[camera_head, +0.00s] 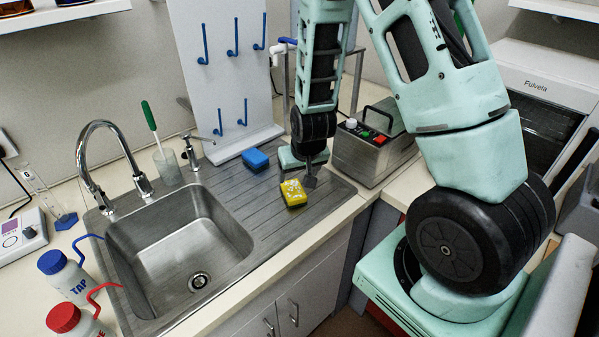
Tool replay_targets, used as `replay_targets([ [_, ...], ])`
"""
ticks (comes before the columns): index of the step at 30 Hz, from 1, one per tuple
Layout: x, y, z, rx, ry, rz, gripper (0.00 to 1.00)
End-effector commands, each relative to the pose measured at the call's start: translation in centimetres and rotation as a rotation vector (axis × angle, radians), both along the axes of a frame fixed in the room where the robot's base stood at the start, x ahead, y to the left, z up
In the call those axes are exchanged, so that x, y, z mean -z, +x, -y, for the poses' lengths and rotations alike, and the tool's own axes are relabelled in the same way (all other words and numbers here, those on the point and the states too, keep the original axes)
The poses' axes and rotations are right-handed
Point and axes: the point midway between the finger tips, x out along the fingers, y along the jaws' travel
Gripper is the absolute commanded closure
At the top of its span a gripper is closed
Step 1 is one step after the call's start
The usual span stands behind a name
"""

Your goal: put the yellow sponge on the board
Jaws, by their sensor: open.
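The yellow sponge (294,194) lies on the grooved metal draining board (240,189), to the right of the sink bowl. My gripper (302,178) is open and points down just behind and at the right of the sponge. One dark finger is close to the sponge's upper right edge; I cannot tell whether it touches. The other finger is mostly hidden by the gripper's body. A blue sponge (255,159) lies farther back on the same board.
A white peg rack (225,90) stands behind the board. A metal box with buttons (372,145) stands close at the right. The sink (185,250) and tap (100,150) are at the left, with two capped bottles (68,280) in front.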

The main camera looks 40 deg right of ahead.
Motion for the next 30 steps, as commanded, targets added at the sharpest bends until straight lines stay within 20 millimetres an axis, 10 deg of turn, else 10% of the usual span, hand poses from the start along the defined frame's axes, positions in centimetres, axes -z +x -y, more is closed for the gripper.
replay_targets([
  [5, -1.1, -0.3, -1.0, -0.018, 0.009, -0.002, 0.26],
  [10, -4.7, -1.5, -9.2, -0.212, 0.082, -0.049, 0.26],
  [18, -13.2, -14.1, -24.1, -0.769, 0.097, -0.257, 0.26],
  [24, -16.0, -21.4, -25.9, -0.993, 0.007, -0.360, 0.26],
  [30, -16.4, -22.9, -25.9, -1.034, -0.019, -0.386, 0.26],
])
